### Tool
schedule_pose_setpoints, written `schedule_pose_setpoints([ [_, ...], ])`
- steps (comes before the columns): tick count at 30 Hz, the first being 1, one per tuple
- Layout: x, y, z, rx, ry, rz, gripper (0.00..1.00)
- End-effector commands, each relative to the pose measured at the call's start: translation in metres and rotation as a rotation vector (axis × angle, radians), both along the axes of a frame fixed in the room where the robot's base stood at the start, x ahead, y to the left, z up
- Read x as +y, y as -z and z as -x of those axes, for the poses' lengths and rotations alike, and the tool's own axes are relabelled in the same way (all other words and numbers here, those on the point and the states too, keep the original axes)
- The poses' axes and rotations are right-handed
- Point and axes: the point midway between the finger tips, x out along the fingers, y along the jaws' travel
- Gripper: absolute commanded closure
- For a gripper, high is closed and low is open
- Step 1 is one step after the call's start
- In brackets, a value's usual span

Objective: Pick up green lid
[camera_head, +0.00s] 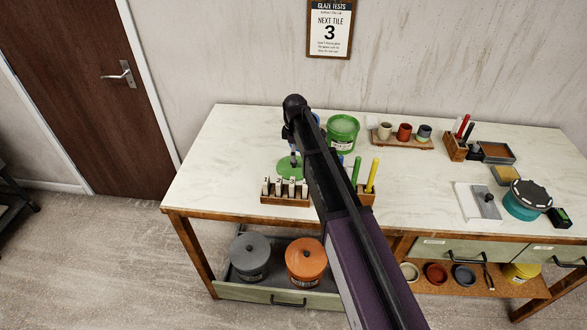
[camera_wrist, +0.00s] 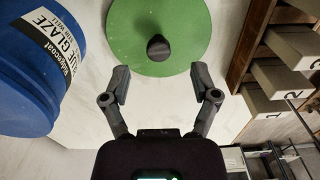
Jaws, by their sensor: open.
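The green lid (camera_head: 284,172) lies flat on the white worktop, near its left side. It is a round disc with a dark knob, partly hidden by my gripper and arm in the head view. In the wrist view the lid (camera_wrist: 185,22) is at the top centre, its far edge cut off by the frame. Its knob (camera_wrist: 158,48) lies just beyond and between my fingertips. My gripper (camera_wrist: 160,84) is open and empty, its two fingers spread on either side below the knob. In the head view my gripper (camera_head: 294,158) is over the lid.
A blue glaze tub (camera_wrist: 30,75) stands close left of my gripper in the wrist view; a wooden tile rack (camera_wrist: 262,50) is close right. An open green tub (camera_head: 342,132) stands behind the lid. Below, an open drawer (camera_head: 270,291) holds a grey and an orange tub.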

Motion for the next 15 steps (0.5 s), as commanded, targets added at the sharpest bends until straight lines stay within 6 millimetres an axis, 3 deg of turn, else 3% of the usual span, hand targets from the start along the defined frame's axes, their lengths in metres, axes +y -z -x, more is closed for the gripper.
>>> schedule_pose_setpoints([
  [15, 0.004, 0.032, -0.002, 0.000, -0.001, 0.000, 0.22],
])
